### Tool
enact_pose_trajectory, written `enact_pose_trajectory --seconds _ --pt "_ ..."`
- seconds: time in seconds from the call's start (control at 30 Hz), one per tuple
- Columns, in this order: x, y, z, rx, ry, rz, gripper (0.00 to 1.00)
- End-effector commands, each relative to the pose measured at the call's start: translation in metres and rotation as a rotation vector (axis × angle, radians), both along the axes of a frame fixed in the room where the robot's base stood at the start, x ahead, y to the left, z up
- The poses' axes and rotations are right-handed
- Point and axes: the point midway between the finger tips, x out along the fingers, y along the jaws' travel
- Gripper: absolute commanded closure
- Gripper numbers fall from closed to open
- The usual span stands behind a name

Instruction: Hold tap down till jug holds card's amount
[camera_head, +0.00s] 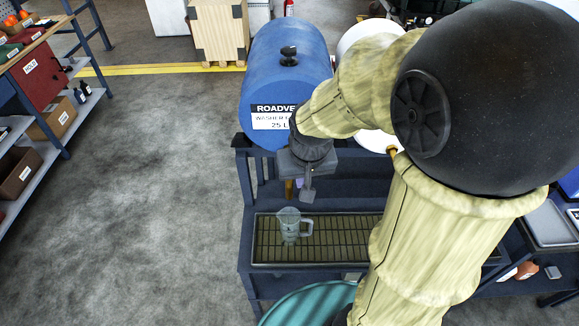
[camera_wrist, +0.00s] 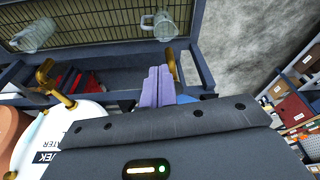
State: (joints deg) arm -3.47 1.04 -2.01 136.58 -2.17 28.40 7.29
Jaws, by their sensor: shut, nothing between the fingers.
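The blue drum (camera_head: 285,80), labelled as 25 L washer fluid, lies on the dark blue trolley. Its brass tap (camera_wrist: 172,66) shows in the wrist view, right beside my gripper (camera_wrist: 160,74). The fingers are shut and empty; I cannot tell whether they touch the tap. In the head view my gripper (camera_head: 306,194) is in front of the drum and above the clear jug (camera_head: 289,228). That jug stands upright on the drip tray (camera_head: 262,240) and also shows in the wrist view (camera_wrist: 160,25). Its liquid level cannot be read. I cannot make out the card.
A white drum (camera_wrist: 88,120) with its own brass tap (camera_wrist: 45,73) is beside the blue one, mostly behind my arm in the head view. A second clear jug (camera_wrist: 36,36) stands on the tray below it. Shelving (camera_head: 45,95) is at the left; the grey floor between is clear.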

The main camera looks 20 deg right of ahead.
Motion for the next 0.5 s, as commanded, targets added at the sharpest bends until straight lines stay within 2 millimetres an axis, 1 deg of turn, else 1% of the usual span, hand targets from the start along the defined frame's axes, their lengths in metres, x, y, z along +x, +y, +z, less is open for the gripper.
enact_pose_trajectory --seconds 0.03,0.1,0.2,0.3,0.4,0.5 --pt "0.014 0.003 0.015 0.000 -0.010 -0.016 1.00" --pt "0.029 0.004 0.033 -0.002 -0.015 -0.048 1.00" --pt "0.049 0.007 0.059 -0.003 -0.025 -0.093 1.00" --pt "0.064 0.009 0.082 -0.008 -0.034 -0.136 1.00" --pt "0.073 0.011 0.097 -0.010 -0.040 -0.167 1.00" --pt "0.076 0.011 0.104 -0.012 -0.041 -0.182 1.00"
